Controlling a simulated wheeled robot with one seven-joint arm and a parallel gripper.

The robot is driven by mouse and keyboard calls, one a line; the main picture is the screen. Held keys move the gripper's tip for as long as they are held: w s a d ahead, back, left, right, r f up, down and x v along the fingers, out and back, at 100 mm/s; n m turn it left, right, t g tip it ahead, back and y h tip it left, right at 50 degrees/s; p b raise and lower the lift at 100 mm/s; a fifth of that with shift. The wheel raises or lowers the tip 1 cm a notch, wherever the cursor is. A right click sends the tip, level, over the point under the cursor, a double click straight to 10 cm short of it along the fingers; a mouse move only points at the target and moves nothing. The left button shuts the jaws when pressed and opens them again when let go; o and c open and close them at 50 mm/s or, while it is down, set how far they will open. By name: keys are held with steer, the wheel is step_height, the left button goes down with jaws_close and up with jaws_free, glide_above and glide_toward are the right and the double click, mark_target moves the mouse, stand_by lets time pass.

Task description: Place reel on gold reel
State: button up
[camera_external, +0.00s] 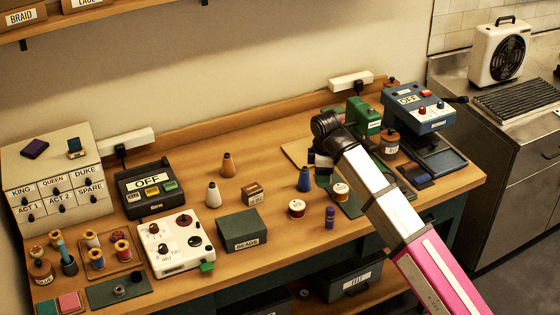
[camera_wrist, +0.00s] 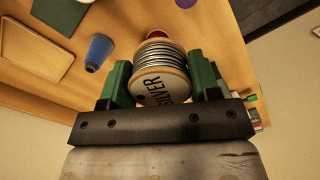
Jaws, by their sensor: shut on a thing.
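My gripper (camera_wrist: 160,64) is shut on a reel of silver-grey wire (camera_wrist: 158,58), with one green finger on each side. The reel's pale end, marked SILVER, faces the wrist camera. In the external view my gripper (camera_external: 322,167) points down over the right half of the table, and the held reel is mostly hidden there. A reel with a pale top and label (camera_external: 341,191) stands close by, at lower right of my gripper. It may be the gold reel, but its label is too small to read.
A blue cone (camera_external: 304,180), a red reel (camera_external: 297,208) and a purple spool (camera_external: 330,217) stand close to my gripper. The green BEADS box (camera_external: 238,231) is to the left. A blue machine marked OFF (camera_external: 418,105) stands at the right. Bare wood lies around the cones.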

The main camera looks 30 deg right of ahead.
steer(key=shift+s+d, duration=0.35)
steer(key=shift+d, duration=0.05)
glide_above(341, 188)
step_height(341, 188, down, 7)
steer(key=shift+a+r, duration=0.1)
steer(key=shift+r, duration=0.05)
steer(key=shift+f, duration=2.1)
steer(key=o, duration=0.5)
steer(key=shift+f, duration=0.15)
steer(key=o, duration=0.4)
steer(key=shift+o, duration=0.2)
step_height(341, 188, up, 12)
steer(key=shift+r, duration=0.2)
